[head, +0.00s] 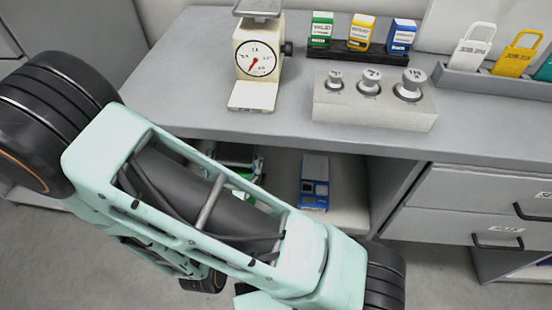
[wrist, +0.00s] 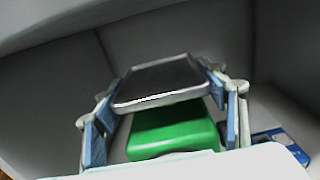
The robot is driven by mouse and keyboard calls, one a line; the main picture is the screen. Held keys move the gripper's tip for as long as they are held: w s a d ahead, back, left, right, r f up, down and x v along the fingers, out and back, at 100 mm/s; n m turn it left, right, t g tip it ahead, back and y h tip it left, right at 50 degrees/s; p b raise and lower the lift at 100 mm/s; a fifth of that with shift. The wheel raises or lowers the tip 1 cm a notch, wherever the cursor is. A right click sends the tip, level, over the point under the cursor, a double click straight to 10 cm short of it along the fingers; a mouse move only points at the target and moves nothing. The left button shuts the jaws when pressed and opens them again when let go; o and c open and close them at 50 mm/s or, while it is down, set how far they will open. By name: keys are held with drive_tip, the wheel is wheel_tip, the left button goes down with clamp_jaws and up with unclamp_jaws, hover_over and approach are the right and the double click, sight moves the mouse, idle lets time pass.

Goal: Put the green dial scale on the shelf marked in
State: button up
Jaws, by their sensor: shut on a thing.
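The green dial scale (wrist: 170,134) shows in the wrist view as a green body under a grey flat pan, between the two fingers. My gripper (wrist: 165,100) is shut on it, with blue-padded fingers on either side. In the head view the scale (head: 246,172) is mostly hidden behind my arm and below the tabletop. It is inside the open shelf space (head: 346,205) under the table. Its dial face is not visible, and I cannot tell whether its base touches the shelf. No shelf marking can be read.
A cream dial scale (head: 257,60), a weight block (head: 375,108) and small boxes stand on the tabletop (head: 190,75). Drawers (head: 480,195) are at right.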

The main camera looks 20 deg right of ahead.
drive_tip(key=shift+w+d, duration=0.15)
drive_tip(key=shift+w, duration=0.2)
drive_tip(key=w+f+b, duration=0.8)
drive_tip(key=w+f, duration=0.4)
drive_tip(key=w, duration=0.2)
drive_tip(key=shift+f, duration=0.5)
drive_tip(key=o, duration=2.1)
drive_tip(key=shift+s+f, duration=0.1)
